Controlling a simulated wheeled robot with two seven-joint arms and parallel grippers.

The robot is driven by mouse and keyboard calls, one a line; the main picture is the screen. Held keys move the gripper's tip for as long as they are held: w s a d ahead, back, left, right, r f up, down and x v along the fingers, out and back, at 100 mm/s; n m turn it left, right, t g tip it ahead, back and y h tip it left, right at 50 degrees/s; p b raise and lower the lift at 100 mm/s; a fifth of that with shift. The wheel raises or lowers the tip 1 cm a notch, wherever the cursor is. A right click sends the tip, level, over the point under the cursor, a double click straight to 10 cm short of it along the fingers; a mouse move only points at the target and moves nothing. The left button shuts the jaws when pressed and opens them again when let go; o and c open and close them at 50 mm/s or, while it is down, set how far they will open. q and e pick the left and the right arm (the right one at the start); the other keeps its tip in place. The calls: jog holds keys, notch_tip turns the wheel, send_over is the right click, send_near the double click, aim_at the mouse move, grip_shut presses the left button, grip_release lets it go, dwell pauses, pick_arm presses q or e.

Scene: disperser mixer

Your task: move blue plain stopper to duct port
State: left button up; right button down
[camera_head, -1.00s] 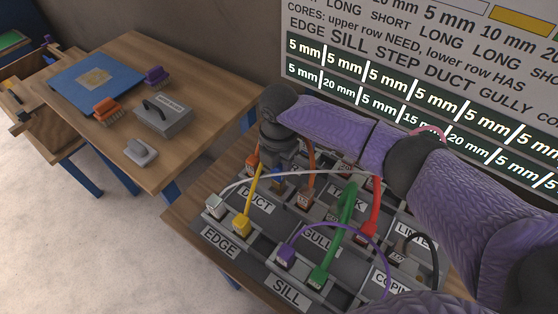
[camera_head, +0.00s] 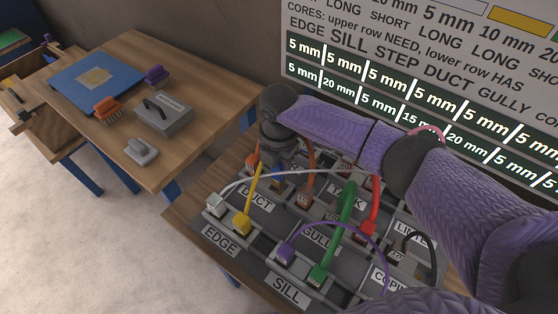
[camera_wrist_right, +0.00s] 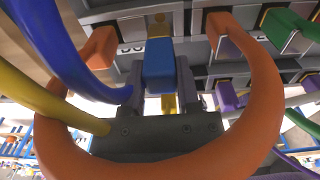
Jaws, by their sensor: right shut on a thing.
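My right gripper (camera_wrist_right: 160,85) is shut on the blue plain stopper (camera_wrist_right: 160,65), which sits between its two fingers in the right wrist view. In the head view this gripper (camera_head: 280,165) points down at the back left of the port board, and only a bit of blue (camera_head: 278,180) shows under it. The DUCT label (camera_head: 257,201) is just in front of and left of it. The stopper's far end is close to the board face; I cannot tell whether it is inside a port. My left gripper is not in view.
An orange cable (camera_wrist_right: 262,95) loops around the gripper; a thick blue cable (camera_wrist_right: 65,50) and a yellow cable (camera_wrist_right: 45,105) pass on its left. White (camera_head: 215,205), yellow (camera_head: 241,224), purple (camera_head: 285,256) and green (camera_head: 318,276) plugs crowd the board. A side table (camera_head: 190,140) stands left.

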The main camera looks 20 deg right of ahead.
aim_at(279, 174)
jog(key=shift+r, duration=0.1)
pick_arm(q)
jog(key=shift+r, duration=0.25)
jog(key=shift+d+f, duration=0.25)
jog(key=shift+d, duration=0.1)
pick_arm(e)
jog(key=shift+f, duration=0.35)
pick_arm(q)
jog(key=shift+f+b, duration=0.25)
jog(key=shift+b, duration=0.05)
pick_arm(e)
jog(key=shift+f, duration=0.45)
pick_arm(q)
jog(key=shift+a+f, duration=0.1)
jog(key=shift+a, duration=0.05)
pick_arm(e)
jog(key=shift+f, duration=0.2)
pick_arm(q)
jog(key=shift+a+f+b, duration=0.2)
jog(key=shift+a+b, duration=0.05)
jog(key=shift+b, duration=0.1)
pick_arm(e)
jog(key=shift+f, duration=0.3)
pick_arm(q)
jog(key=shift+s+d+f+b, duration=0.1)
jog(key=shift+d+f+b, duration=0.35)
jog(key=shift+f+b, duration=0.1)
pick_arm(e)
jog(key=shift+f, duration=0.85)
